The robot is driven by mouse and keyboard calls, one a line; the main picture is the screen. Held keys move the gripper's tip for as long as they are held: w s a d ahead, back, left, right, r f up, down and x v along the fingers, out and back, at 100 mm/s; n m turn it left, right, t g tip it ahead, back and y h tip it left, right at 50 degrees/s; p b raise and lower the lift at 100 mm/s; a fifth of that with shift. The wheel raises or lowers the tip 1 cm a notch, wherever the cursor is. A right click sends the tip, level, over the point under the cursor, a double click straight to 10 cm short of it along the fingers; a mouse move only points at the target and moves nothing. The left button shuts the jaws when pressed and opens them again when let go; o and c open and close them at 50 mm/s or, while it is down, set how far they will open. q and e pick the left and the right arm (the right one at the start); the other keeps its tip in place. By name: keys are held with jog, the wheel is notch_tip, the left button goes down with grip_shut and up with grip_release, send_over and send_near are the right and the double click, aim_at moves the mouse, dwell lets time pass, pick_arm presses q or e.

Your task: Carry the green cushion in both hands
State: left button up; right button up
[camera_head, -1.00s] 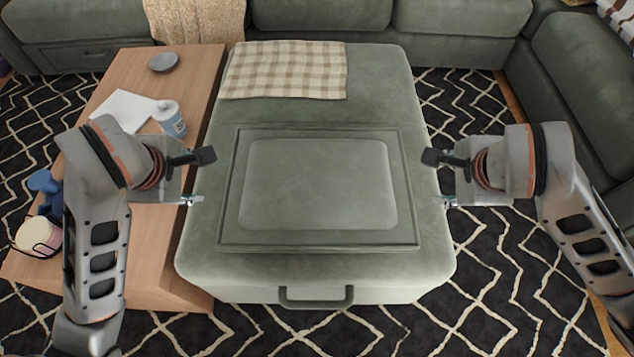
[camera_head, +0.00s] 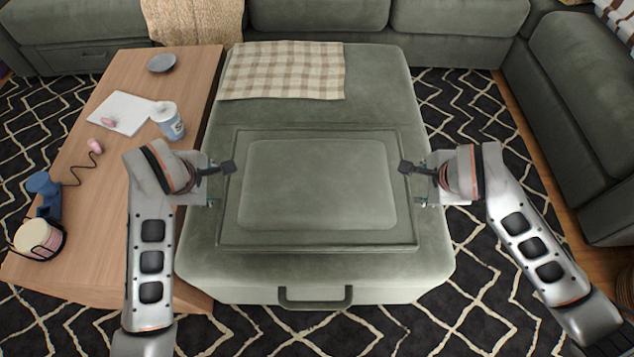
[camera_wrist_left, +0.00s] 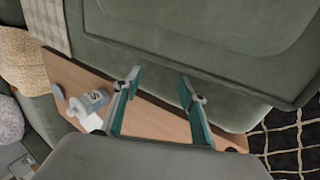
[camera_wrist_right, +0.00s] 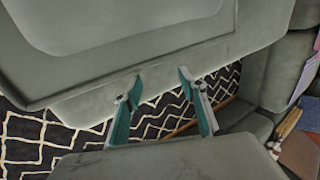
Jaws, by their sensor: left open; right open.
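The green cushion (camera_head: 318,185) is a flat, framed rectangle lying on the green ottoman (camera_head: 390,275). It also shows in the left wrist view (camera_wrist_left: 215,45) and the right wrist view (camera_wrist_right: 130,50). My left gripper (camera_head: 222,185) is open at the cushion's left side, with one fingertip overlapping its edge in the head view. My right gripper (camera_head: 412,185) is open in the same way at the right side. In both wrist views the cushion's edge lies beyond the fingertips, with nothing between the fingers. Contact with the cushion cannot be told.
A checked cloth (camera_head: 285,70) lies on the ottoman's far end. To the left, a wooden table (camera_head: 110,205) holds a bottle (camera_head: 168,121), a white notebook (camera_head: 117,112), a grey dish (camera_head: 161,63) and a cream jar (camera_head: 38,236). Green sofas stand behind and right. Patterned rug shows on both sides.

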pick_arm(q)
jog(key=x, duration=0.2)
jog(key=shift+w+f, duration=0.1)
jog(key=shift+f, duration=0.15)
pick_arm(e)
jog(key=x, duration=0.2)
jog(key=shift+w+f, duration=0.1)
jog(key=shift+f, duration=0.15)
pick_arm(q)
jog(key=shift+d, duration=0.4)
pick_arm(e)
jog(key=shift+w+a, duration=0.1)
jog(key=shift+a, duration=0.3)
pick_arm(q)
jog(key=shift+d, duration=0.35)
pick_arm(e)
jog(key=shift+a, duration=0.35)
